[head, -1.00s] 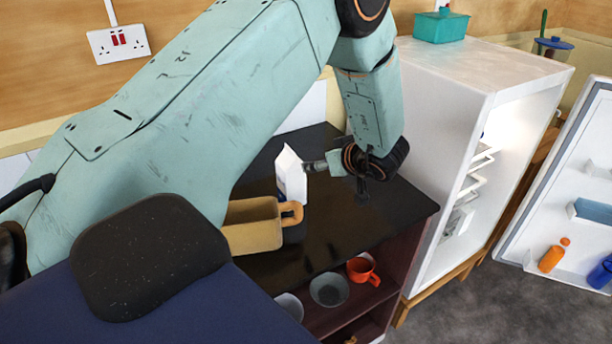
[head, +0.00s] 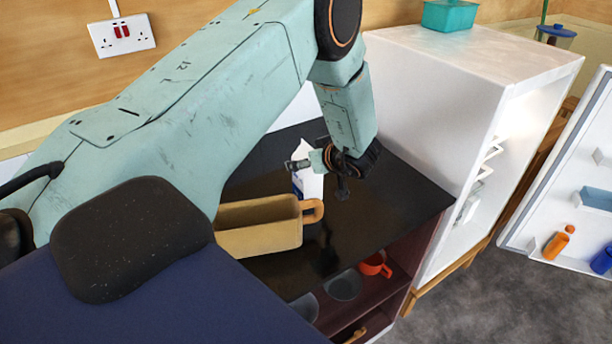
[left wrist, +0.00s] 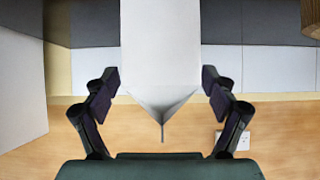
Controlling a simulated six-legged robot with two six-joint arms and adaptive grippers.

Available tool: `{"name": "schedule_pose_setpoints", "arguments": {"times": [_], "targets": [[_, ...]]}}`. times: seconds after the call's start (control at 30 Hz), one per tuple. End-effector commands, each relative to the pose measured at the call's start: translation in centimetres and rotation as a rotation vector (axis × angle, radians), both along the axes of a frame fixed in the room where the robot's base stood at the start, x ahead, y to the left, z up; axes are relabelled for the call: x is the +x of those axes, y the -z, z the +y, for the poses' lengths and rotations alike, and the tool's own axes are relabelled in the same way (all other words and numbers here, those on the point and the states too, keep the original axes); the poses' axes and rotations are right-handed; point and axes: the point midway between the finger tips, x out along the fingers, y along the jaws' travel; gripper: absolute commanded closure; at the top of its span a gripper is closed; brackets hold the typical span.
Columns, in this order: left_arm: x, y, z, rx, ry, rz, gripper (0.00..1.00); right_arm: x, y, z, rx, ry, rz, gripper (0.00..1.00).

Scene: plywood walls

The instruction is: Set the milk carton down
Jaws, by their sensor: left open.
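The white milk carton (head: 311,185) with a gabled top and some blue low on its side is upright at the black counter (head: 385,212), behind the tan container's handle. Its base is partly hidden, so I cannot tell whether it touches the counter. My left gripper (head: 317,177) is open with its fingers around the carton's upper part. In the left wrist view the carton (left wrist: 160,50) lies between the two fingertips (left wrist: 160,82), with a narrow gap on each side. My right gripper is not in view.
A tan container (head: 258,240) with a handle stands close in front of the carton. A white fridge (head: 430,110) with its door open bounds the counter on the right. Grey bowls (head: 343,285) and an orange mug (head: 375,265) sit on the shelf below. The counter's right part is clear.

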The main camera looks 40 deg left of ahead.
Motion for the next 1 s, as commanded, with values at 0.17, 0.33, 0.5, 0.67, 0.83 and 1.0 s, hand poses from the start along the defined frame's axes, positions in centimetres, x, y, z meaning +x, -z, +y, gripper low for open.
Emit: {"name": "schedule_pose_setpoints", "arguments": {"times": [0.17, 0.33, 0.5, 0.67, 0.83, 1.0], "targets": [[-0.08, 0.0, 0.08, 0.0, 0.0, 0.0, 0.24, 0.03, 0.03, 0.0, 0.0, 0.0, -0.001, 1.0], [-0.16, -0.02, 0.22, 0.0, 0.0, 0.0, 0.39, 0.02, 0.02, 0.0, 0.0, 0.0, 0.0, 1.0], [-0.24, 0.0, 0.37, 0.0, -0.001, 0.001, 0.53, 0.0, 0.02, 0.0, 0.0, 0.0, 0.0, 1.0], [-0.31, 0.03, 0.47, 0.0, -0.001, 0.001, 0.67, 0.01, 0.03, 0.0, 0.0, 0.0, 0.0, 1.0], [-0.3, 0.11, 0.41, -0.003, 0.001, 0.002, 0.81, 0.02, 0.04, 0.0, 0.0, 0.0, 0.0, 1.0], [-0.35, 0.18, 0.38, -0.003, 0.0, 0.003, 0.96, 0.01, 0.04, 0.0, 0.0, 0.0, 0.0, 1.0]]}}
